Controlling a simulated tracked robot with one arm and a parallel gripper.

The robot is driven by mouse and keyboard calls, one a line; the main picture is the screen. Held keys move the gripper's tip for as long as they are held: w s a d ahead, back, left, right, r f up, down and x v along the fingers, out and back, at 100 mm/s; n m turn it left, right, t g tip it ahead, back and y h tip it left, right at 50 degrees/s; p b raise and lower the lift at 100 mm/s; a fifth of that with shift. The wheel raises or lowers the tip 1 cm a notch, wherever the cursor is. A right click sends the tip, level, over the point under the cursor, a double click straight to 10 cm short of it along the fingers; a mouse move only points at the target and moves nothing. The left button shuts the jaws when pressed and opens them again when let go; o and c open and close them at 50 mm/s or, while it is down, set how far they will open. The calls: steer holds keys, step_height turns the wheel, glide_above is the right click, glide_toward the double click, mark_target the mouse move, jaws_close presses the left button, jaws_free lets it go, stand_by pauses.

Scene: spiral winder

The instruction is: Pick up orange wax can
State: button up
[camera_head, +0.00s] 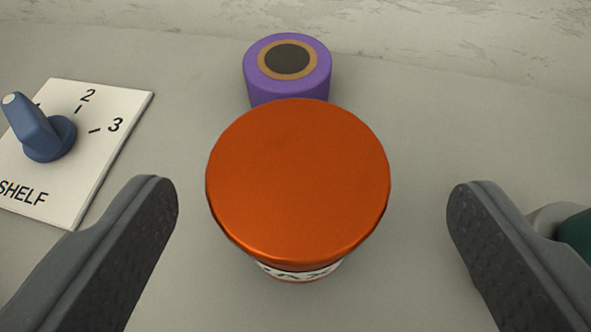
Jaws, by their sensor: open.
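The orange wax can (298,180) stands upright in the middle of the camera_head view, seen from above. Its round orange lid hides most of its body; a strip of pale label with dark letters shows below the lid. My gripper (312,205) is open, with one dark textured finger to the left of the can and one to the right. Clear gaps show between the can and both fingers, and neither finger touches it. Nothing is held.
A purple cylinder (288,70) with a tan ring and dark centre stands just behind the can. At left is a white SHELF dial plate (100,140) with a blue knob (45,130). A dark green and grey object (574,230) is partly hidden behind the right finger.

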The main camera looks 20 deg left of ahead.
mark_target(297, 181)
steer(key=x, duration=0.4)
steer(key=shift+w+a+b, duration=0.1)
steer(key=shift+a+b, duration=0.15)
steer(key=shift+b, duration=0.1)
steer(key=c, duration=1.2)
steer(key=shift+r, duration=0.1)
